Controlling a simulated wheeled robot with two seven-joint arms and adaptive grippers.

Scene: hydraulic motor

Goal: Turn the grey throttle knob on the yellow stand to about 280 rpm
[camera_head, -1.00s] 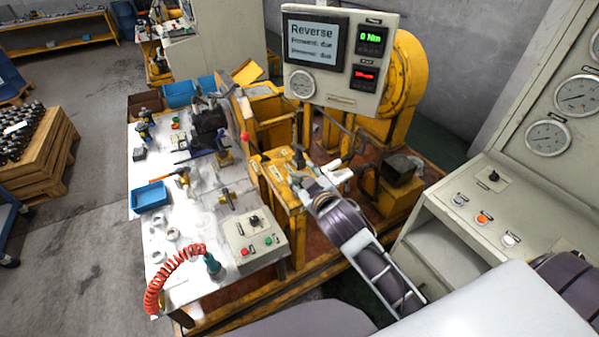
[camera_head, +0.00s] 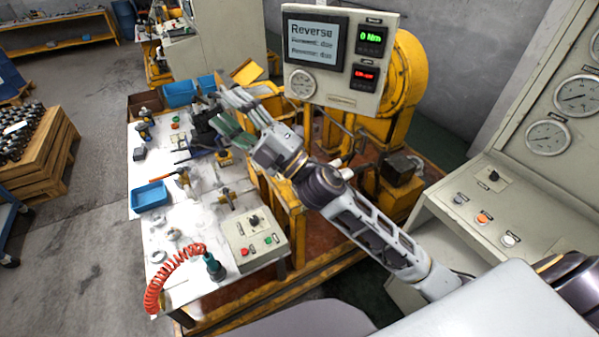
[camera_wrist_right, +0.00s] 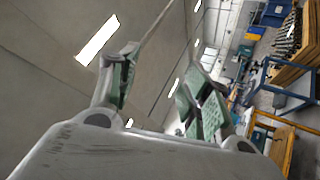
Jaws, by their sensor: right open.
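The yellow stand (camera_head: 292,207) is beside the white worktable, partly covered by my right arm. The grey throttle knob cannot be made out; my arm covers the top of the stand. My right gripper (camera_head: 234,112) is open and empty, above the far right part of the worktable and left of the display panel. Its two green-padded fingers stand apart in the right wrist view (camera_wrist_right: 157,92), with only ceiling and room behind them. The display panel (camera_head: 340,98) shows "Reverse" and a green "0 Nm". The red readout (camera_head: 364,77) is too small to read. My left gripper is not in view.
A control box (camera_head: 240,240) with a black knob and buttons sits at the table's near right corner, beside a red coiled hose (camera_head: 165,270). A blue bin (camera_head: 149,195) lies on the worktable (camera_head: 150,232). A grey console (camera_head: 470,210) with gauges stands at right.

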